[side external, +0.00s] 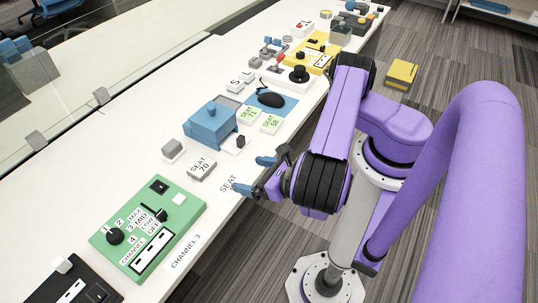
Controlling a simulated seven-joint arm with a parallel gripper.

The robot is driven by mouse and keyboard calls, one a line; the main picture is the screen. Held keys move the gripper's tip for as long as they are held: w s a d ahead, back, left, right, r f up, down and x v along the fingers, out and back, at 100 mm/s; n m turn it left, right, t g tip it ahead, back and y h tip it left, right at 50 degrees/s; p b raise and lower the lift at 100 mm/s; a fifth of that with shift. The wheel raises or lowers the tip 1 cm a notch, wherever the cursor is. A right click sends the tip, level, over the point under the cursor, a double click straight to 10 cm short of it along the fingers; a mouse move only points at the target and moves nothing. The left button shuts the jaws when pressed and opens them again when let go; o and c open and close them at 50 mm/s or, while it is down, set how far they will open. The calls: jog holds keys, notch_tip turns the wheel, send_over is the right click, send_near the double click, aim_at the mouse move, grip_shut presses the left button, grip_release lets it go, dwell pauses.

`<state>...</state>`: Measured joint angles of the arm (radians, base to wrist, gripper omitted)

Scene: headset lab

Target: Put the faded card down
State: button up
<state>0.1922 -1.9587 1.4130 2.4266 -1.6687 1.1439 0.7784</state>
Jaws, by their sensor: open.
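A pale white card (228,184) printed "SEAT" lies near the table's front edge, just left of my gripper. The rest of its print is hidden behind a blue finger, and I cannot tell for certain that it is the faded card. My gripper (255,175) is open, its two blue fingertips apart at the table's edge, with nothing visible between them. The "SEAT 70" card (201,167) is grey and lies further left. The "SEAT 71" card (248,116) and "SEAT 58" card (270,124) have green print and lie further back.
A green control panel (150,228) with a "CHANNEL 3" label (185,251) stands at front left. A blue box (210,127) and a blue mat (284,108) with a black mouse are behind. The white table (95,165) is clear along its left side.

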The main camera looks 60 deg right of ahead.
jog(key=s+d+r+m+g+h, duration=0.1)
jog(key=d+r+m+g+h, duration=0.25)
jog(key=r+m, duration=0.35)
jog(key=s+d+r+m+g+h, duration=0.2)
jog(key=r+m+h, duration=0.2)
jog(key=r+m, duration=0.25)
jog(key=s+r+m+g+y, duration=0.7)
jog(key=s+r+m+g, duration=0.1)
jog(key=s+r+m, duration=0.1)
jog(key=shift+s+r+m+y, duration=0.2)
jog(key=shift+r+m+y, duration=0.05)
jog(key=shift+y, duration=0.3)
jog(key=shift+c, duration=0.8)
